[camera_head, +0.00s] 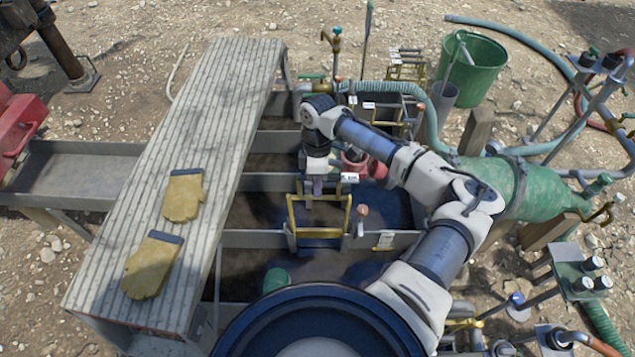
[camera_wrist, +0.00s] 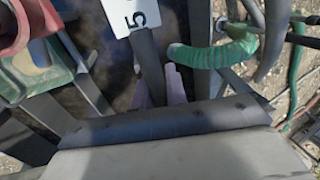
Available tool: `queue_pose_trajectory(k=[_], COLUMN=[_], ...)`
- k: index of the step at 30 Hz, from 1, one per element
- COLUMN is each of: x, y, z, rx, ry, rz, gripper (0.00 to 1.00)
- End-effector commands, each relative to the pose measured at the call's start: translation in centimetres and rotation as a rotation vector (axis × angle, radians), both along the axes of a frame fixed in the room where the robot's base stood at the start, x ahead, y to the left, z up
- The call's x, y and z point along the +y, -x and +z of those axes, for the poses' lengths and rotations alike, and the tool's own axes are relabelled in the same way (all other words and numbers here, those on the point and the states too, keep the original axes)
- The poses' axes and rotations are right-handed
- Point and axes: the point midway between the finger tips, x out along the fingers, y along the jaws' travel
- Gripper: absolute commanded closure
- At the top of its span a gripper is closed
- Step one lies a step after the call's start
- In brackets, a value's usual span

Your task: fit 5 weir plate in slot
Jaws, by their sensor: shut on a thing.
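My gripper (camera_head: 317,190) points down over the tank and is shut at the top bar of a yellow frame-shaped handle (camera_head: 292,215). A dark blue edge shows below the frame. The plate's lower part is hidden. A grey cross wall (camera_head: 260,239) of the tank runs beside the frame; I cannot tell whether the plate sits in a slot there.
A ribbed walkway (camera_head: 220,110) with two yellow gloves (camera_head: 183,195) spans the tank at left. A red fitting (camera_head: 354,163) stands close behind my gripper. Several tagged yellow frames (camera_head: 405,68) stand at the back. A green hose (camera_wrist: 212,54) passes near the fingers.

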Motion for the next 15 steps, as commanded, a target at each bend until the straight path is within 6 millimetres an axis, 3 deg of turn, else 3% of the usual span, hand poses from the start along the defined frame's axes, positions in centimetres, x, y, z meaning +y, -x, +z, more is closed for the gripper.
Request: queue_pose_trajectory(k=[15], x=[0.0], y=[0.0], z=[-2.9], rx=[0.000], ry=[-0.001], rz=[0.000], gripper=[1.00])
